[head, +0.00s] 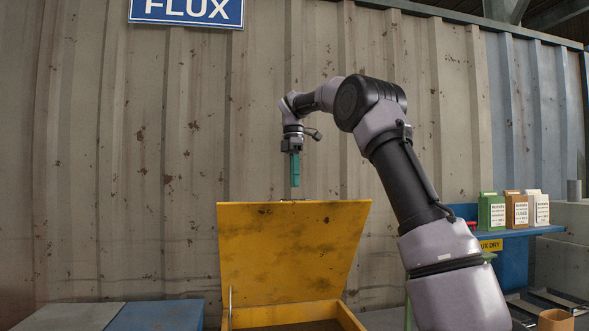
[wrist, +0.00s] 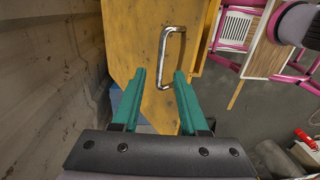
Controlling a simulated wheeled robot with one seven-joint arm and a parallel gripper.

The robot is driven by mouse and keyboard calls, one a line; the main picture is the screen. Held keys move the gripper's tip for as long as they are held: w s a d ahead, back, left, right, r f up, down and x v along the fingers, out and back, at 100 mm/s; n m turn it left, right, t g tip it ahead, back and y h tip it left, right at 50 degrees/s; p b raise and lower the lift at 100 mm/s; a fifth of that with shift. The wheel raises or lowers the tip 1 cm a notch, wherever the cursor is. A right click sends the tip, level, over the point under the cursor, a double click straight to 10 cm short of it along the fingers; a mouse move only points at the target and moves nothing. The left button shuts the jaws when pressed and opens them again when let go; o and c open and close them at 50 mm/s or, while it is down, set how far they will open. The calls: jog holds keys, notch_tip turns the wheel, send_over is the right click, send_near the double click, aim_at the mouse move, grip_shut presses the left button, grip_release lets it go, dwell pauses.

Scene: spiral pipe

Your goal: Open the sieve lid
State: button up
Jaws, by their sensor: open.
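The yellow sieve lid (head: 292,250) stands raised, tilted steeply up from the yellow box (head: 285,314) below it. In the wrist view the lid (wrist: 135,45) shows its face with a silver U-shaped handle (wrist: 162,58). In the head view only a small bit of that handle shows at the lid's top edge. My gripper (head: 295,184), with teal fingers, points down just above that edge. In the wrist view my gripper (wrist: 159,73) is open and empty. The handle lies ahead of and partly between its fingertips in the picture; contact cannot be told.
A corrugated metal wall (head: 120,150) rises close behind the lid. A blue shelf (head: 520,231) at right holds green, brown and white boxes. Low grey and blue surfaces (head: 155,315) lie at left. Pink-framed furniture (wrist: 232,45) shows in the wrist view.

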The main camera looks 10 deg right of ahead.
jog(key=r, duration=0.4)
jog(key=shift+w+r, duration=0.25)
